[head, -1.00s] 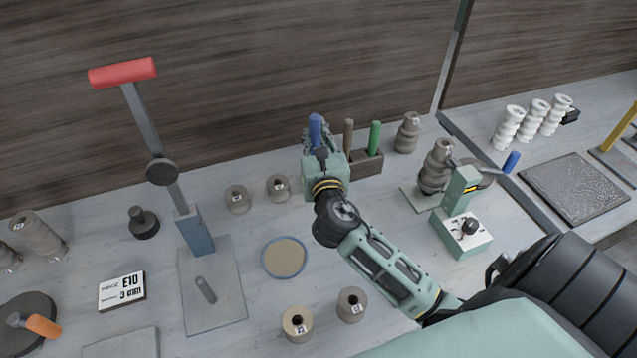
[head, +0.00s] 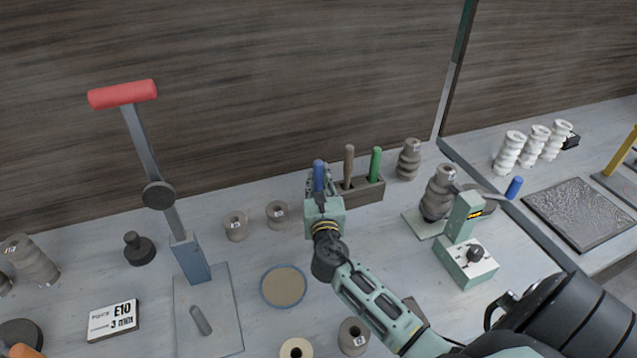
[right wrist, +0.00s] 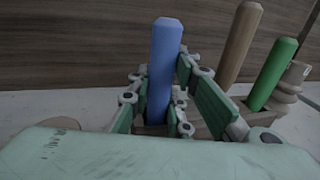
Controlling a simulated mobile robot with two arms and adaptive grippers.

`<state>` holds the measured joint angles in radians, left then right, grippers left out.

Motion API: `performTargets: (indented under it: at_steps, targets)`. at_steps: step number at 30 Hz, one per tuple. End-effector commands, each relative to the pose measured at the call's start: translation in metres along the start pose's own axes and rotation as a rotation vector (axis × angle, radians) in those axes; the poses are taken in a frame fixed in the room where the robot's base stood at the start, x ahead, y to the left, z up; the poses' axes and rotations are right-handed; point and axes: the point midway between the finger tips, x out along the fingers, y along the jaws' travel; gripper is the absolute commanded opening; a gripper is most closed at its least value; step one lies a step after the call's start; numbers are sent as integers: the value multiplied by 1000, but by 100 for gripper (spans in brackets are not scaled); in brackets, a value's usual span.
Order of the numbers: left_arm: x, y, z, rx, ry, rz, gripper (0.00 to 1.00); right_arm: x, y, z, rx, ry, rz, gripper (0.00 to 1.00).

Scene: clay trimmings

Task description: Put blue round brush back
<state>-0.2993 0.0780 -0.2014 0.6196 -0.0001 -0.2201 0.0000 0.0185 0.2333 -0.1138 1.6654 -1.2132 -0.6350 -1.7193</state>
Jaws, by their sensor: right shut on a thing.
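The blue round brush (head: 319,176) stands upright with its blue handle up, at the left end of the brown brush holder (head: 365,194). My right gripper (head: 321,190) is shut on the blue handle. In the right wrist view the blue brush (right wrist: 164,70) rises between the two fingers of the gripper (right wrist: 160,108). Its lower end is hidden behind the gripper, so I cannot tell how deep it sits in the holder. A brown-handled brush (head: 348,165) and a green-handled brush (head: 375,163) stand in the holder to its right. My left gripper is not in view.
Grey spools (head: 277,214) and a round blue-rimmed dish (head: 284,286) lie left and in front. A lever press with a red handle (head: 122,93) stands at left.

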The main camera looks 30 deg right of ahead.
Motion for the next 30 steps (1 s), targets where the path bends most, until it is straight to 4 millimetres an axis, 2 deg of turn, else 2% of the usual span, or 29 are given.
performTargets:
  at_steps: [9, 10, 16, 26, 30]
  targets:
    - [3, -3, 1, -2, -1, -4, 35, 0, 0, -3, -1, -1, 0, 0]
    - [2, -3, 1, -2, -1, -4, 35, 0, 0, -1, -1, -2, 0, 21]
    - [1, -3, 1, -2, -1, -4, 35, 0, 0, -1, -1, -1, 0, 37]
    - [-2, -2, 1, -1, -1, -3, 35, 0, 0, 2, 0, -2, 0, 37]
    - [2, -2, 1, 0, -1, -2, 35, -16, 0, -1, -1, 0, 3, 37]
